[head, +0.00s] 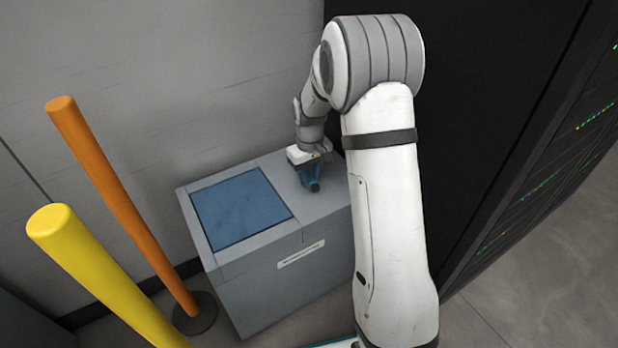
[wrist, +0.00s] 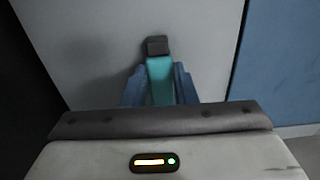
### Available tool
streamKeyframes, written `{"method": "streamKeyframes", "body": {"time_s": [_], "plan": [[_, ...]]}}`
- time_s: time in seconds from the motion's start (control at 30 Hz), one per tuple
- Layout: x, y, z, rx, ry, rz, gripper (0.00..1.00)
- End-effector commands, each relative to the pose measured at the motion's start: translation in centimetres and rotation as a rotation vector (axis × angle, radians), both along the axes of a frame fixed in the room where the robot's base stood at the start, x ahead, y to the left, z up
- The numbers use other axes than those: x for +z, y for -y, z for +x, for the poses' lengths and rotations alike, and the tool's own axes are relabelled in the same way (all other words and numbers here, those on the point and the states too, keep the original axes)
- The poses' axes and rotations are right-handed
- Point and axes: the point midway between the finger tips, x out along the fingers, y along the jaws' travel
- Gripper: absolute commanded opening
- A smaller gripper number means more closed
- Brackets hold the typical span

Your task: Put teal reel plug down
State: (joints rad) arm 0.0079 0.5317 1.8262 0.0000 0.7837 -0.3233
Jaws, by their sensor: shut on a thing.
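The teal reel plug (wrist: 160,82) is a narrow teal strip with a dark grey block at its far end. It sits between the two blue fingers of my gripper (wrist: 160,88), which is shut on it. In the head view my gripper (head: 312,182) points down over the grey top of the cabinet (head: 328,204), right of the blue panel. The plug cannot be told apart from the blue fingers there. I cannot tell whether the plug touches the top.
A blue panel (head: 240,208) is set in the cabinet top. An orange post (head: 125,205) and a yellow post (head: 100,275) stand at the left. A dark rack (head: 480,130) with small lights rises at the right. The grey top around my gripper looks clear.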

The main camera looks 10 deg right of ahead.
Motion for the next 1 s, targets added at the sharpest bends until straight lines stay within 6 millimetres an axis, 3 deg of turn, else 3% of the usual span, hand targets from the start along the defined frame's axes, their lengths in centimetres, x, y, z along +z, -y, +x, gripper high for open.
{"method": "streamKeyframes", "body": {"time_s": [0.17,0.7,1.0], "plan": [[1.2,0.0,0.0,0.000,0.002,0.000,0.00],[8.9,-0.1,0.0,0.001,0.002,0.000,0.00],[10.2,-0.1,0.0,-0.010,-0.002,0.000,0.00]]}}
